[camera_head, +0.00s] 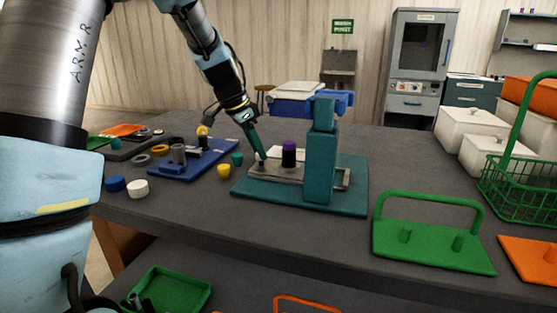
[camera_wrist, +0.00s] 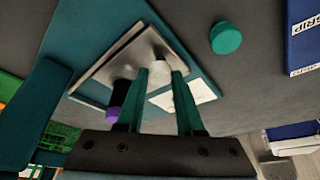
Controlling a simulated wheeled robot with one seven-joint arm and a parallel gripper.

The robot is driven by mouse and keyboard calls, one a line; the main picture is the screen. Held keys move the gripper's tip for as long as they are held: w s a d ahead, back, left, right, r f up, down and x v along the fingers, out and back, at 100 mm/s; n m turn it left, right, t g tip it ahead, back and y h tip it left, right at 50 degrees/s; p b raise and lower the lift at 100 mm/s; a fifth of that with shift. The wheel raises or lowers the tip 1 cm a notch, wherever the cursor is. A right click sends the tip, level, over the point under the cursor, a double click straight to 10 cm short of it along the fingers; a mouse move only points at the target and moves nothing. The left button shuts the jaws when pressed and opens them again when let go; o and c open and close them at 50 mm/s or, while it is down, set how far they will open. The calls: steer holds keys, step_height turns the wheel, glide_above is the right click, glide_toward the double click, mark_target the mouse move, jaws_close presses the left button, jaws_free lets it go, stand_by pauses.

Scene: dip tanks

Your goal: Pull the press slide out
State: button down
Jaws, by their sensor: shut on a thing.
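The press is a teal column (camera_head: 320,165) on a flat teal base (camera_head: 300,202), standing on the dark table. Its slide is a grey metal plate (camera_head: 270,173) that runs from under the column out to the left; it also shows in the wrist view (camera_wrist: 118,62). A black cylinder with a purple top (camera_head: 289,153) stands upright on the slide. My gripper (camera_head: 262,157) comes down at the slide's left end.
A blue fixture board (camera_head: 205,168) lies left of the press, with loose yellow (camera_head: 224,171) and teal (camera_head: 237,158) caps between. A green tray with a handle (camera_head: 430,250) and a green wire basket (camera_head: 520,190) are to the right. Bare table lies in front of the press.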

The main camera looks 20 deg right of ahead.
steer(key=shift+w+a, duration=0.7)
steer(key=c, duration=0.5)
jaws_free()
steer(key=shift+c, duration=0.2)
steer(key=b+v, duration=0.1)
steer(key=v, duration=0.9)
steer(key=shift+a+r, duration=0.25)
steer(key=shift+r, duration=0.1)
steer(key=s+a+f+n+y+p, duration=0.1)
steer(key=s+a+f+n+p, duration=0.1)
steer(key=a, duration=0.6)
steer(key=s+a+f+n+t+y+p, duration=0.1)
steer(key=s+a+f+n+p, duration=0.2)
steer(key=s+a+n, duration=0.4)
steer(key=s+a+f+n+y+p, duration=0.2)
steer(key=s+a+f+n, duration=0.3)
steer(key=a, duration=0.6)
steer(key=shift+s+a+n+p, duration=0.15)
steer(key=shift+a+n+p, duration=0.15)
steer(key=shift+n, duration=0.9)
